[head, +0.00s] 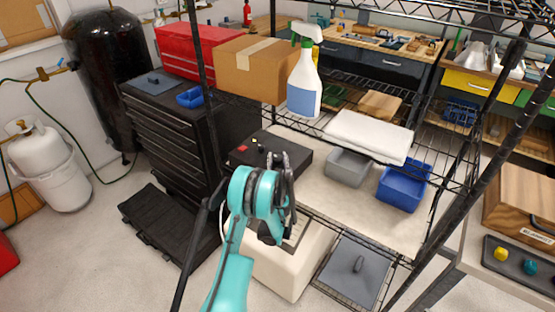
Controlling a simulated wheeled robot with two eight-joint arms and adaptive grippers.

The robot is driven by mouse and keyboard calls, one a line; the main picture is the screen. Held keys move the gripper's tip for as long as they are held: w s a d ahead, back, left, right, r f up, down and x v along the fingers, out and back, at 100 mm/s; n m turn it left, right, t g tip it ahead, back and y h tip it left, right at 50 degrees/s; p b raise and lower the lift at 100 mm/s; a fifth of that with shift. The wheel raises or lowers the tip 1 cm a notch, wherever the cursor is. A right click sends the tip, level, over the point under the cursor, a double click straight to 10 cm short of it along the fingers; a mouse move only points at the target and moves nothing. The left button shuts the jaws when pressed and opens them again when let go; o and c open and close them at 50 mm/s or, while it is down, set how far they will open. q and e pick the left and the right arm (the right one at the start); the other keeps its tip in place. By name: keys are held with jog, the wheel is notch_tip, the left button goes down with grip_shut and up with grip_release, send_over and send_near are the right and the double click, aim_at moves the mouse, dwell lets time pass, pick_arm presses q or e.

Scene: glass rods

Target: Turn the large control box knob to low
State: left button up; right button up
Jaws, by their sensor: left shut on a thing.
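A flat black control box (288,143) lies on the middle shelf of the wire rack, with small red and yellow controls (242,148) on its left part. My left arm reaches up from the bottom centre, and my left gripper (277,162) is at the front right side of the box. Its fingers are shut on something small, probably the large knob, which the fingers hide. I cannot read the knob's setting. My right gripper is not in view.
A grey bin (347,168) and a blue bin (405,187) stand right of the box. A cardboard box (250,68) and a spray bottle (304,85) stand on the shelf above. Shelf surface in front of the bins is clear.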

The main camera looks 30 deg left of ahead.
aim_at(279, 162)
pick_arm(q)
jog(key=shift+n+g+y, duration=0.5)
jog(key=shift+n+y, duration=0.1)
jog(key=shift+y, duration=0.2)
jog(key=o, duration=1.2)
jog(key=v, duration=0.7)
jog(key=shift+d, duration=0.3)
